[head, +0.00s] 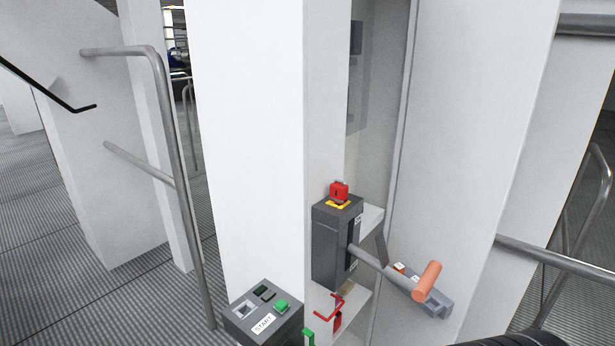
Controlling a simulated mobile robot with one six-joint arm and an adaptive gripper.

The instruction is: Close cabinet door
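A tall white cabinet stands in the middle of the head view, with a narrow recess (377,150) showing its inside. A wide white panel (470,130) borders the recess on the right, and a white panel (245,130) stands on the left. I cannot tell for certain which panel is the door. A grey switch box (328,245) with a lever ending in an orange handle (427,281) is in front of the recess. My gripper is not in view.
A red button (339,190) tops the switch box. A grey START box (265,315) with a green button stands at the bottom. A bent metal rail (180,170) is at left, another rail (560,258) at right. A dark ribbed part shows at the bottom right edge.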

